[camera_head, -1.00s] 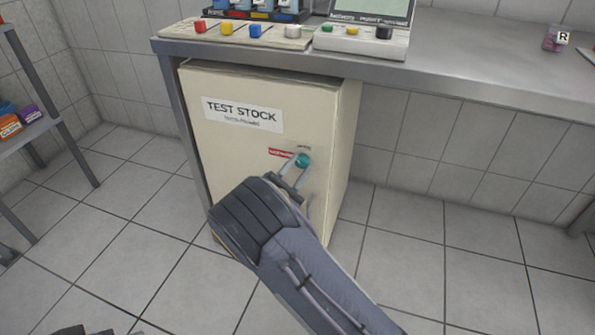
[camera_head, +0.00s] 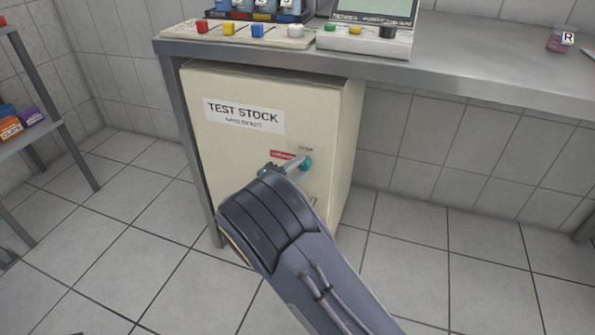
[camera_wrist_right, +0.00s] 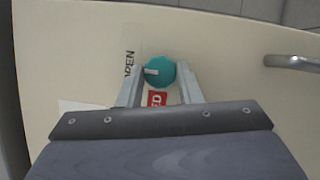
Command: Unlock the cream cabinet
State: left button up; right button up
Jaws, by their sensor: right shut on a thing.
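The cream cabinet (camera_head: 235,155) stands under the bench with its door closed and a "TEST STOCK" label (camera_head: 243,116) on it. A teal round knob (camera_head: 306,163) sits on the door beside a small red label (camera_head: 282,155). My right gripper (camera_head: 298,163) reaches the knob from below left and is shut on it. In the right wrist view the knob (camera_wrist_right: 159,72) lies between the two fingers, with a pale mark on its face. Part of the red label and the word "OPEN" show beside it. My left gripper is not in view.
A metal door handle (camera_wrist_right: 292,62) sits beside the knob in the right wrist view. The steel bench (camera_head: 450,65) above carries a board with coloured blocks (camera_head: 240,32) and a device with buttons (camera_head: 360,40). A shelf (camera_head: 40,130) stands at left. The tiled floor is clear.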

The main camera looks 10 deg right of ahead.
dwell(0.5)
jog(key=o, duration=1)
jog(key=shift+a, duration=0.15)
jog(key=shift+s+a, duration=0.2)
jog(key=shift+a, duration=0.1)
jog(key=p+v, duration=0.2)
jog(key=v, duration=0.5)
jog(key=shift+d, duration=0.15)
